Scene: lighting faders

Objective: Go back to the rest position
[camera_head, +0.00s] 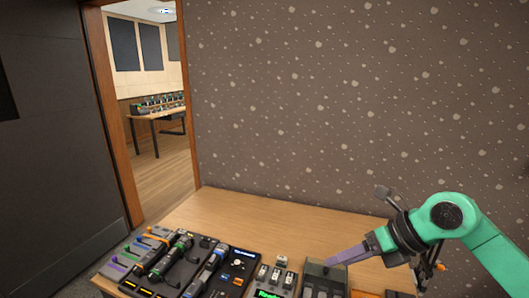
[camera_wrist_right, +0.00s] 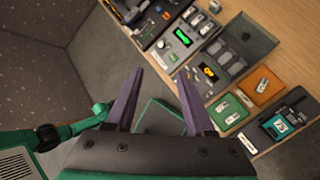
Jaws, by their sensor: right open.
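My right arm comes in from the right in the head view, with its green links bent over the table. My right gripper (camera_head: 346,255) points left, with a purple finger above the back right of the table's equipment. In the right wrist view the right gripper (camera_wrist_right: 160,76) has its two purple fingers apart, with nothing between them. My left gripper is not in view.
The wooden table (camera_head: 262,212) has a clear strip along the wall. A dark box (camera_head: 325,272) stands under the right gripper. The wrist view shows an orange tray (camera_wrist_right: 262,87) and a device with a lit display (camera_wrist_right: 283,124). A doorway opens at the left.

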